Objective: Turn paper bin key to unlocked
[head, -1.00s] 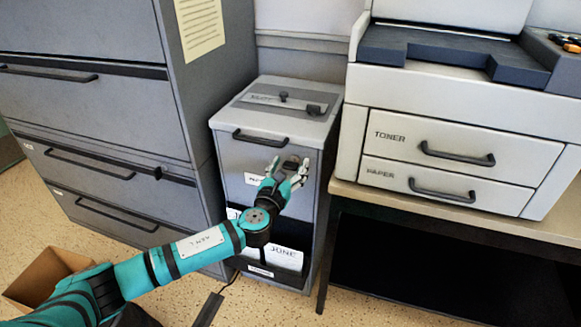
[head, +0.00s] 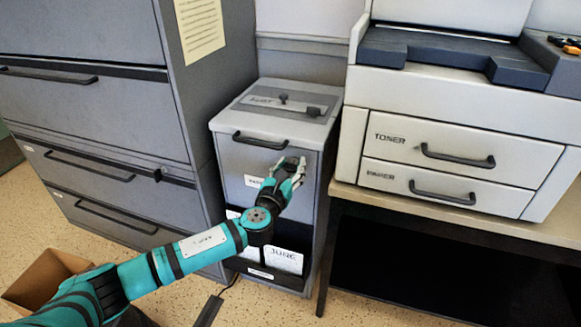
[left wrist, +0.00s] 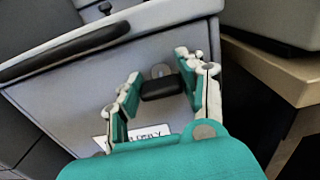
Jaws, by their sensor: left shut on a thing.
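The paper bin (head: 227,140) is a grey cabinet between the filing cabinets and the printer stand. Its key (left wrist: 162,88) has a dark head and sits at a round lock (left wrist: 160,70) on the upper front panel, as the left wrist view shows. My left gripper (head: 290,168) is at the right of this panel, shut on the key, with one finger at each end of the key's head. In the head view the gripper hides the key. A white label (left wrist: 130,137) is partly covered by my gripper. My right gripper is not in view.
The bin has a dark handle (head: 260,142) above the key and a sliding knob on its lid. A printer (head: 450,150) stands close on the right, filing cabinets (head: 95,110) on the left. An open cardboard box (head: 40,277) is on the floor.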

